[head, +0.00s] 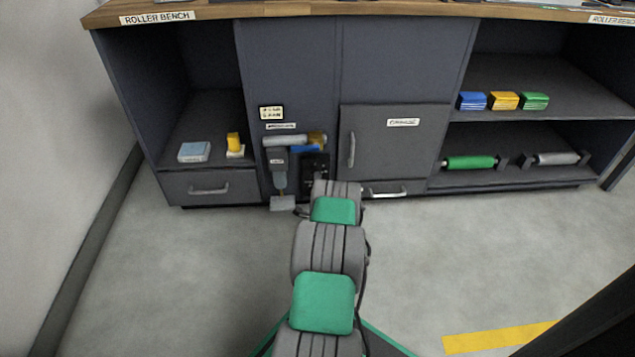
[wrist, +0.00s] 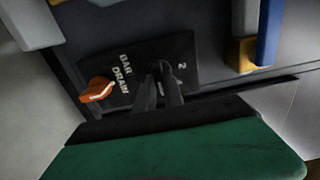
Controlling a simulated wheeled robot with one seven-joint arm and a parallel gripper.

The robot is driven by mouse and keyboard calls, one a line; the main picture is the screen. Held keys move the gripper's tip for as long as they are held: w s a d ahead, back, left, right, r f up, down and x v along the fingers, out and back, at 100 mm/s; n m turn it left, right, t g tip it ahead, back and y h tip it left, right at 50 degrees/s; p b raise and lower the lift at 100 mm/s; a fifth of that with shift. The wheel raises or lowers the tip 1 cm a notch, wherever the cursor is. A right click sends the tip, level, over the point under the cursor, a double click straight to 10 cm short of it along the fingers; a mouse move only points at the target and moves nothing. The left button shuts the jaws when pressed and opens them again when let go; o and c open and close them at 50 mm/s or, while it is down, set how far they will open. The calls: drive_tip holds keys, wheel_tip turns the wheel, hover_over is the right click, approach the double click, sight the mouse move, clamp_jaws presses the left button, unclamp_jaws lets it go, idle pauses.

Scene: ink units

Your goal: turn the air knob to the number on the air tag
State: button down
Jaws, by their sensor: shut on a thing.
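An orange knob (wrist: 97,90) sits beside the word DRAW, apart from the fingers. In the head view, a cream tag (head: 271,113) is on the cabinet above the unit; its writing is too small to read.
A grey unit (head: 278,160) with a blue part (head: 305,148) stands left of the panel. In the wrist view, a blue bar (wrist: 269,30) and a yellow block (wrist: 242,52) are close right of my fingers. A cabinet door (head: 395,145) is to the right. Floor in front is mostly clear.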

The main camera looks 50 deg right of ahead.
drive_tip(key=c, duration=1.4)
unclamp_jaws()
drive_tip(key=shift+c, duration=0.2)
drive_tip(key=p+v, duration=0.2)
drive_tip(key=v, duration=0.5)
drive_tip(key=shift+s+a+p, duration=0.25)
drive_tip(key=shift+a+p, duration=0.05)
drive_tip(key=shift+p, duration=0.05)
